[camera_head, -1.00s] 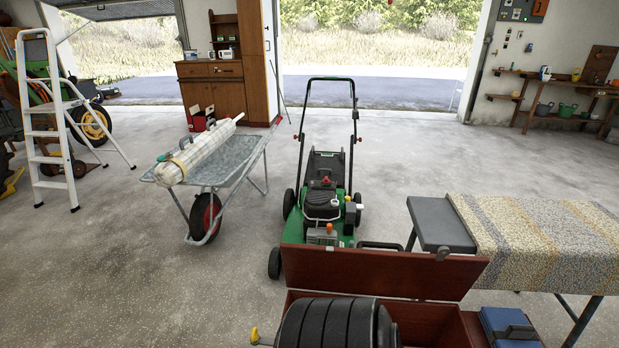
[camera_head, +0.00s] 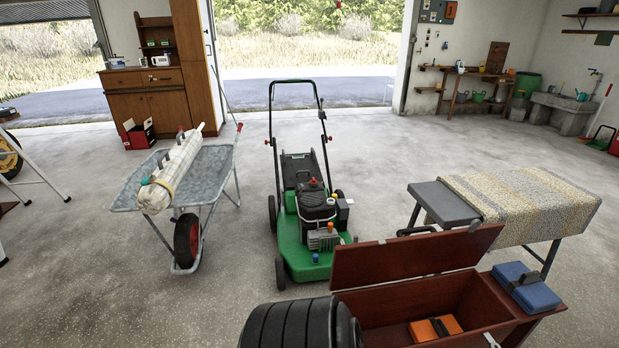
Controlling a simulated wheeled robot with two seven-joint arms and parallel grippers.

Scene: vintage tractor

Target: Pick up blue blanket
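No plainly blue blanket shows in the head view. A patterned cloth (camera_head: 520,203) in grey, cream and yellow bands is draped over a bench (camera_head: 444,204) at the right, its edge hanging down the front side. A blue case (camera_head: 526,286) with a dark handle rests at the right end of an open reddish-brown wooden chest (camera_head: 410,303). Neither of my grippers is in view.
A green lawnmower (camera_head: 308,215) stands in the middle. A wheelbarrow (camera_head: 213,172) holding a long cream roll (camera_head: 177,172) stands at left. A black ribbed object (camera_head: 290,325) is close at the bottom. Bare floor lies beyond the mower.

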